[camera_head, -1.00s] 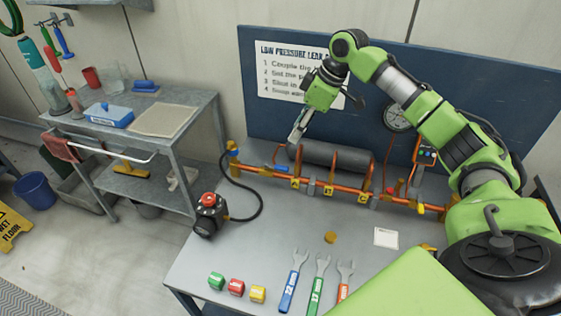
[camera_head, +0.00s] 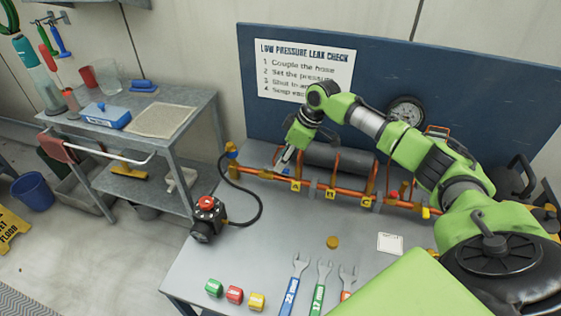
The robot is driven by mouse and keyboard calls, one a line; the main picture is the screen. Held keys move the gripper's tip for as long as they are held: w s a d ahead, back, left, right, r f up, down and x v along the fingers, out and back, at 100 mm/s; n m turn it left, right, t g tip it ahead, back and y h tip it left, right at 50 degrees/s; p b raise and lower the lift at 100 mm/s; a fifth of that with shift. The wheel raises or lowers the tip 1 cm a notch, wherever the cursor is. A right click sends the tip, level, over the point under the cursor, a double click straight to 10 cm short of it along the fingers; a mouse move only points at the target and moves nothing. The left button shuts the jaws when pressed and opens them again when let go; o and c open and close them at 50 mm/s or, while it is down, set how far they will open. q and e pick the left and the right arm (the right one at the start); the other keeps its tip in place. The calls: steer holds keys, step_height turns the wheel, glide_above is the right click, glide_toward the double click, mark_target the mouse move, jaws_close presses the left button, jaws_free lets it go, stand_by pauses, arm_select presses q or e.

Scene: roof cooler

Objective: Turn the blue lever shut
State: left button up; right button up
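The blue lever (camera_head: 281,169) sits on the orange copper pipe run, left of the yellow tag A (camera_head: 296,185). It is small here and partly hidden by my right gripper, so its exact angle is hard to tell. My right gripper (camera_head: 284,162) points down at the pipe, right at the lever. I cannot tell whether its fingers touch the lever or whether they are open or shut. My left gripper is not in view.
Orange hoops and a grey cylinder (camera_head: 335,158) stand behind the pipe. A black hose runs from the pipe's left end to a red-topped pump (camera_head: 208,217). Colored blocks and wrenches (camera_head: 318,285) lie at the front. The middle of the bench is mostly clear.

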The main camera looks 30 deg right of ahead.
steer(key=shift+x, duration=1.2)
jaws_close()
